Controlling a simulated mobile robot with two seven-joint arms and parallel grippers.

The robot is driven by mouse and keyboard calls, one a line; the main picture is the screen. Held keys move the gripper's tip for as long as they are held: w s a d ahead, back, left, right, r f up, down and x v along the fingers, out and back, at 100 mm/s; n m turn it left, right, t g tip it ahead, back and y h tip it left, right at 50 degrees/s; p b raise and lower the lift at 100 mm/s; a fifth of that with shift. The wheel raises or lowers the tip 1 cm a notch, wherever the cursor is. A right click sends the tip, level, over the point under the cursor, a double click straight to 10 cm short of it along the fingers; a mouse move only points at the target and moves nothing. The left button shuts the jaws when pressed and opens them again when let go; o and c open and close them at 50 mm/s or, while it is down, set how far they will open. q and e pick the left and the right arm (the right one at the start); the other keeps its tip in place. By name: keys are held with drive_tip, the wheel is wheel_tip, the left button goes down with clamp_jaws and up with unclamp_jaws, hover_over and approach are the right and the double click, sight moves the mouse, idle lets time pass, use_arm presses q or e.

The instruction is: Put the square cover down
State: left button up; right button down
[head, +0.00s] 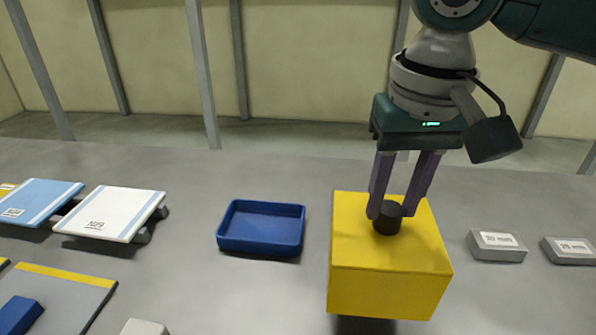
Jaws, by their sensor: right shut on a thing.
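The square cover (390,285) is a yellow box shape with a black knob (388,218) on its top. It is in the right half of the head view. My right gripper (388,212) comes down from above and is shut on the black knob. A dark shadow shows under the cover's front edge, and the cover seems to be held a little above the grey surface. What is under the cover is hidden. My left gripper is not in view.
A blue tray (260,245) stands left of the cover. Two grey labelled blocks (496,245) (569,250) lie to the right. White (110,213) and light blue (38,201) panels are at the left. A grey plate with a yellow edge (65,290) and a blue block (18,315) are front left.

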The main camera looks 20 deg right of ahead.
sight(387, 229)
drive_tip(key=shift+f, duration=2.25)
drive_tip(key=shift+c, duration=2.3)
unclamp_jaws()
drive_tip(key=shift+f, duration=0.15)
